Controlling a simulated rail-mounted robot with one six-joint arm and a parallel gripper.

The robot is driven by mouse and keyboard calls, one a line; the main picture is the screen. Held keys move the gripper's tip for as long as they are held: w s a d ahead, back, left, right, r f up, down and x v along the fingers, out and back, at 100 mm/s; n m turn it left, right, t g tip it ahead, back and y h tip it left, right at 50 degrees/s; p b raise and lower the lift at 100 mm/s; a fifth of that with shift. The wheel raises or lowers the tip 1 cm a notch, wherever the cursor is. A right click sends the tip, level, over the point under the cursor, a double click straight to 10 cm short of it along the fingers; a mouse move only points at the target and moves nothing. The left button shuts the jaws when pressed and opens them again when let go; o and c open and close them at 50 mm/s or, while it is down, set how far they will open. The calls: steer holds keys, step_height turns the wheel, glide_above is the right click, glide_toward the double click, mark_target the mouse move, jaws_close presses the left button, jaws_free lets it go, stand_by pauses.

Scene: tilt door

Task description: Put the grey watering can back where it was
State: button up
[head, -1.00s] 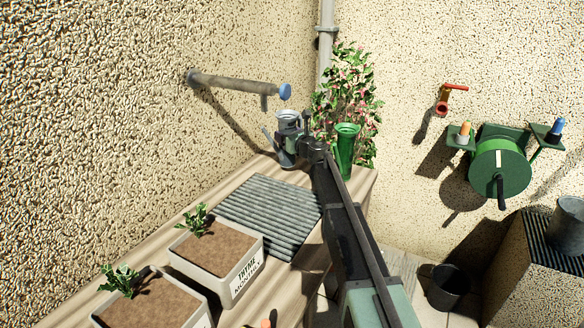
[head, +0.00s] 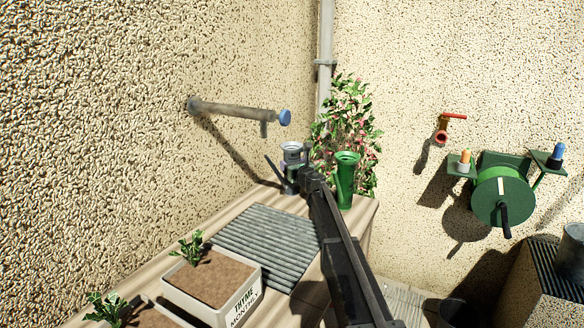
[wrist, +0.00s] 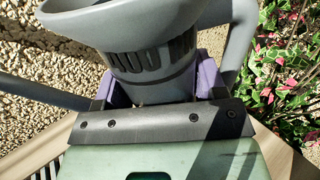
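The grey watering can (head: 290,172) is upright at the far end of the wooden bench, below and just right of the blue end of the wall spout (head: 284,117). Its spout points left and its handle is on the right. My gripper (head: 304,176) reaches it from the front. In the wrist view, the purple finger pads of my gripper (wrist: 162,86) press on both sides of the can's narrow neck, under the wide funnel-like mouth (wrist: 125,32). I cannot tell whether the can's base touches the bench.
A green vase-like can (head: 346,182) stands close on the right, before a flowering plant (head: 345,125). A ribbed grey mat (head: 268,243) lies empty on the bench. A thyme planter (head: 212,280) is nearer. A hose reel (head: 501,195) and red tap (head: 445,128) are on the right wall.

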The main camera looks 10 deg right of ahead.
steer(key=o, duration=0.4)
steer(key=shift+o, duration=0.2)
steer(key=v, duration=0.7)
steer(key=shift+s+r, duration=0.2)
steer(key=shift+s, duration=0.1)
steer(key=shift+d, duration=0.1)
